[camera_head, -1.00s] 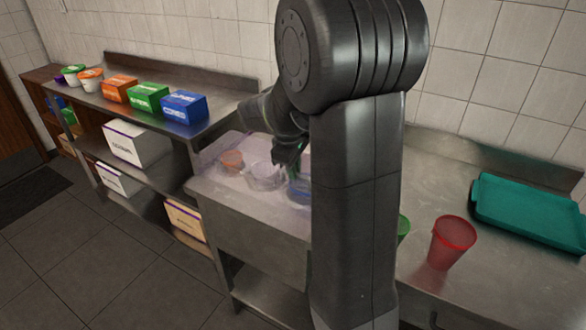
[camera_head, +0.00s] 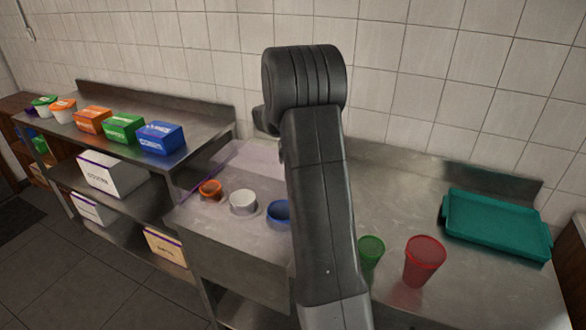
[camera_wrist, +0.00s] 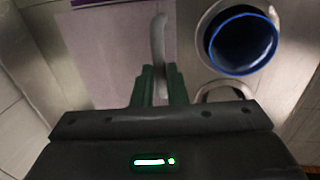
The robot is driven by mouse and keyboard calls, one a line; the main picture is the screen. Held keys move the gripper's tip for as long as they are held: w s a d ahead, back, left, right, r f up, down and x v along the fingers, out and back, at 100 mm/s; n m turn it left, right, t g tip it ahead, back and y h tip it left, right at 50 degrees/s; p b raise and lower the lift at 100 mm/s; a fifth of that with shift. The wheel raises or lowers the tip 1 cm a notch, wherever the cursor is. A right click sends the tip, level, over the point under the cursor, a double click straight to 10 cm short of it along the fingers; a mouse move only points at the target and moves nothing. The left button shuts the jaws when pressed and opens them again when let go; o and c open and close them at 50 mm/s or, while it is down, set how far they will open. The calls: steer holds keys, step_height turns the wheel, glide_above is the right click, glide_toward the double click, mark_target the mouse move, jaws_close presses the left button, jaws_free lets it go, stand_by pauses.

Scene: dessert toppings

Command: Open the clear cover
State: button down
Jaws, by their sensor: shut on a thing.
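The clear cover (camera_head: 255,160) is a pinkish see-through panel at the back of the steel counter in the head view. It looks raised and tilted back, with the cups in front of it uncovered. It also shows as a pale pink sheet in the wrist view (camera_wrist: 115,50). My gripper (camera_wrist: 158,78) has green fingers shut on the cover's pale curved handle (camera_wrist: 158,40). In the head view my arm hides the gripper and the handle.
An orange cup (camera_head: 210,190), a white cup (camera_head: 243,203) and a blue cup (camera_head: 279,212) sit in the counter. A green cup (camera_head: 370,252), a red cup (camera_head: 424,262) and a teal tray (camera_head: 495,225) stand at right. Coloured boxes (camera_head: 160,138) line the left shelf.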

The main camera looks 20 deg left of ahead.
steer(key=c, duration=1.5)
jaws_free()
steer(key=shift+o, duration=0.2)
steer(key=shift+r, duration=0.1)
step_height(320, 180, up, 13)
steer(key=s+b, duration=0.1)
steer(key=s, duration=0.1)
steer(key=shift+s+a+r, duration=0.15)
steer(key=shift+s+r, duration=0.05)
steer(key=shift+s, duration=0.2)
steer(key=shift+f, duration=0.1)
steer(key=w+f, duration=0.1)
steer(key=f, duration=0.7)
steer(key=w+f+p, duration=0.1)
steer(key=f, duration=0.4)
steer(key=shift+w, duration=0.35)
steer(key=shift+f, duration=0.25)
steer(key=shift+s, duration=0.35)
